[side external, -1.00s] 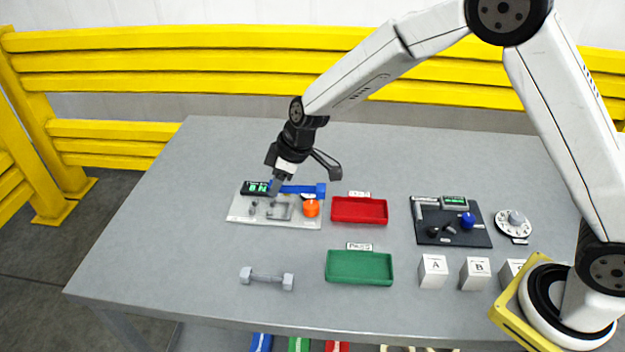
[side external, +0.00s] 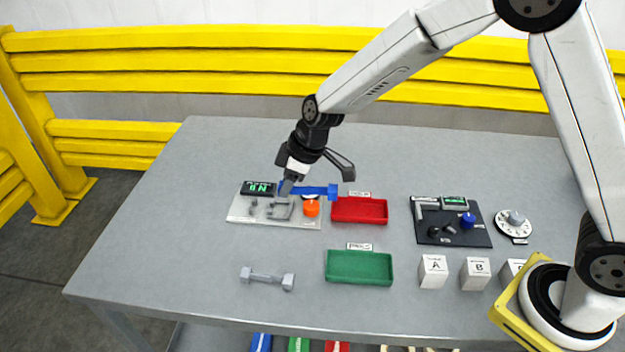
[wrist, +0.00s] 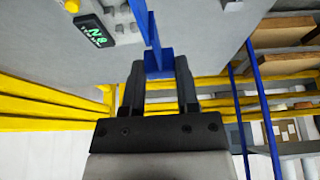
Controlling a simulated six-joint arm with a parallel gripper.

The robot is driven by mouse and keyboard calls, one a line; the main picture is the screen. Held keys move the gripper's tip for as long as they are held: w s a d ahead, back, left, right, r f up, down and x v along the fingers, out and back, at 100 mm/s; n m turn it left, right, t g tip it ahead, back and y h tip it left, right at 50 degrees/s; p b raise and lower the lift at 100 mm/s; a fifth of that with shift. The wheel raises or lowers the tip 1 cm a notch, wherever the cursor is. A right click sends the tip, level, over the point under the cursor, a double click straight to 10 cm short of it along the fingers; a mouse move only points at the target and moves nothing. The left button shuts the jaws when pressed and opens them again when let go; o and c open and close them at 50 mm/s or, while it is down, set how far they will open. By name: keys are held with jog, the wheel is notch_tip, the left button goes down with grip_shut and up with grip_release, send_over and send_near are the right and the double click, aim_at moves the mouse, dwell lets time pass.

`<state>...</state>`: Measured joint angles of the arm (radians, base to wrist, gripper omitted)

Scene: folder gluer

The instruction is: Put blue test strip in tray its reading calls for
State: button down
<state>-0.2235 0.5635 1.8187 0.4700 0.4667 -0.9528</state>
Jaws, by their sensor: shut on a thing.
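My gripper (side external: 286,187) is shut on the blue test strip (side external: 318,190) near its left end. The strip is roughly level above the grey tester (side external: 238,210), its wider right end near the red tray's upper left corner. In the wrist view the strip (wrist: 158,62) sits between the fingers (wrist: 160,85). The tester's dark display (side external: 258,188) shows green characters, perhaps "NR"; they are hard to read. The red tray (side external: 360,211) and the green tray (side external: 360,268) look empty. Each has a small label behind it, too small to read surely.
An orange knob (side external: 311,208) stands on the tester under the strip. A grey dumbbell-shaped part (side external: 267,278) lies in front. A black instrument (side external: 430,235), a white dial (side external: 513,224) and white lettered blocks (side external: 433,271) stand at right. The table's left side is clear.

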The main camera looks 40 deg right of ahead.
jog(key=shift+s, duration=0.1)
jog(key=shift+s+f+m+h, duration=0.85)
jog(key=shift+s+m, duration=0.5)
jog(key=shift+m, duration=0.95)
jog(key=m+g+h, duration=0.6)
jog(key=m, duration=2.3)
send_near(382, 271)
jog(key=shift+s+d+r+y, duration=0.1)
jog(key=shift+d+r+y, duration=0.05)
jog(key=shift+d, duration=0.35)
jog(key=shift+d+r+y, duration=0.1)
jog(key=shift+d+r, duration=0.1)
jog(key=shift+d, duration=0.3)
jog(key=shift+s+d+m+y, duration=0.2)
jog(key=shift+s+m, duration=0.1)
jog(key=shift+m, duration=0.35)
jog(key=shift+s+d+m+y, duration=0.2)
jog(key=shift+s+m, duration=0.1)
jog(key=shift+m, duration=0.35)
jog(key=shift+f, duration=0.2)
jog(key=shift+f, duration=2.8)
